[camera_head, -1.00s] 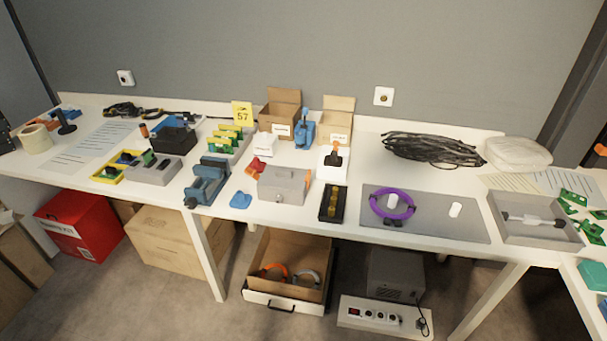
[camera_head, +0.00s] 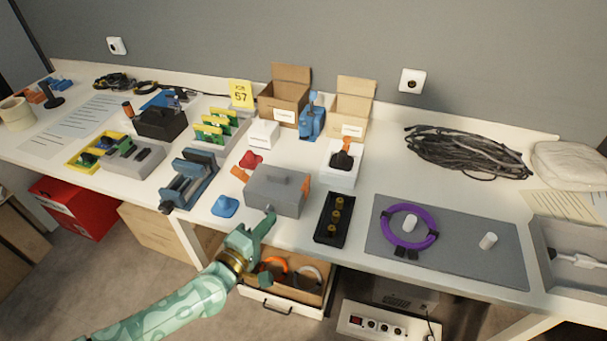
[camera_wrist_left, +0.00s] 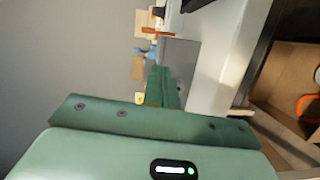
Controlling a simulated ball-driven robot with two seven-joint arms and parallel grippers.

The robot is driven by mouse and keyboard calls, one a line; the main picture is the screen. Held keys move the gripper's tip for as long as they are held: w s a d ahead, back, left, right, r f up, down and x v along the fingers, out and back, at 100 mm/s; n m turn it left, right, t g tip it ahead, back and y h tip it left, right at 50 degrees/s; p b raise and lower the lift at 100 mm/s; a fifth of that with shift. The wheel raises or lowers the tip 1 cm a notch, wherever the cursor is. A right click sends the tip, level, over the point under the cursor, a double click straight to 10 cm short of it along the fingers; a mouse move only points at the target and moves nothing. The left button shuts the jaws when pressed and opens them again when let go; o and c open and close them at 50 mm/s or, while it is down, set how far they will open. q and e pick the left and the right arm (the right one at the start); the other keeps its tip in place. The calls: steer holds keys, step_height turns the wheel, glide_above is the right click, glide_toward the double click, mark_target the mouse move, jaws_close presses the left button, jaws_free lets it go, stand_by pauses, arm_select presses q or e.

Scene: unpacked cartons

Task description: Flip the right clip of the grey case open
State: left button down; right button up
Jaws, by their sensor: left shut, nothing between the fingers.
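The grey case (camera_head: 275,196) stands closed on the bench, with a handle on its lid. Its right clip (camera_head: 306,187) is an orange tab at the right end. Another orange clip (camera_head: 240,174) sticks out at the left end. My left gripper (camera_head: 270,217) is shut and empty just in front of the case, over the bench's front edge; I cannot tell whether it touches. In the left wrist view the shut fingers (camera_wrist_left: 164,84) point toward a grey surface (camera_wrist_left: 180,54), likely the case, with an orange part beyond. My right gripper is not in view.
A black tray with brass pieces (camera_head: 333,218) stands close right of the case. A blue piece (camera_head: 225,206) and blue vise (camera_head: 188,180) lie left. A red piece (camera_head: 251,159) and white box (camera_head: 263,134) are behind. An open drawer (camera_head: 290,285) is below.

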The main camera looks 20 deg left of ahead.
mark_target(296, 194)
arm_select(q)
steer(key=shift+w+d+r+n, duration=0.15)
steer(key=shift+w+r+n, duration=0.15)
steer(key=shift+r, duration=0.25)
steer(key=shift+w+d+r+n, duration=0.2)
steer(key=shift+w+r, duration=0.15)
steer(key=shift+r, duration=0.15)
steer(key=shift+a, duration=0.1)
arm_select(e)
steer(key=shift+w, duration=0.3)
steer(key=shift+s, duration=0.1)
